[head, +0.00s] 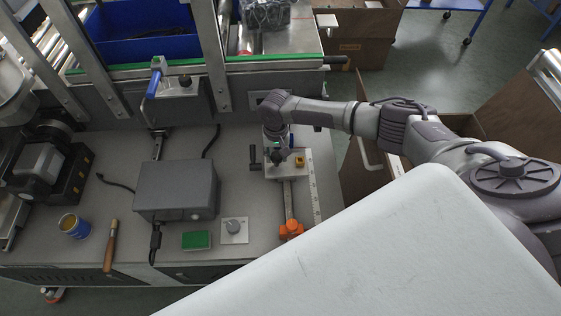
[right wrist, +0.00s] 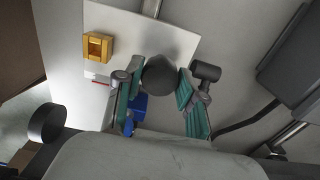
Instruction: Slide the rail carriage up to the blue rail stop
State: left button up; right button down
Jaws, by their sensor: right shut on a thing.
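The rail carriage (head: 293,172) is a pale plate on a rail (head: 288,200), with a yellow block on one corner and a dark crank handle at its left. In the right wrist view the carriage (right wrist: 125,25) carries a dark round knob (right wrist: 160,76). My right gripper (head: 276,140) is shut on this knob, one teal-padded finger on each side, as the right wrist view (right wrist: 160,88) shows. The blue rail stop (right wrist: 139,108) shows partly behind the fingers. I cannot tell the gap between it and the carriage. My left gripper is out of view.
An orange clamp (head: 291,229) sits at the rail's near end. A grey box (head: 176,190) with cables, a dial plate (head: 234,230) and a green block (head: 196,240) stand to the left. A conveyor frame (head: 230,63) runs behind. A scale strip (head: 314,185) lies right of the rail.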

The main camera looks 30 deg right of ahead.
jog(key=shift+w+d+r+b, duration=0.1)
jog(key=shift+w+d+b, duration=0.3)
jog(key=shift+w+b, duration=0.35)
jog(key=shift+w+d+b, duration=0.4)
jog(key=shift+w+d, duration=0.05)
jog(key=shift+w, duration=0.55)
jog(key=shift+w+d+r+b, duration=0.1)
jog(key=shift+w+d+b, duration=0.3)
jog(key=shift+w+b, duration=0.35)
jog(key=c, duration=0.9)
grip_release()
jog(key=shift+c, duration=0.2)
jog(key=o, duration=0.3)
jog(key=shift+f, duration=0.15)
jog(key=shift+a, duration=0.1)
notch_tip(320, 180, up, 12)
jog(key=shift+s, duration=0.1)
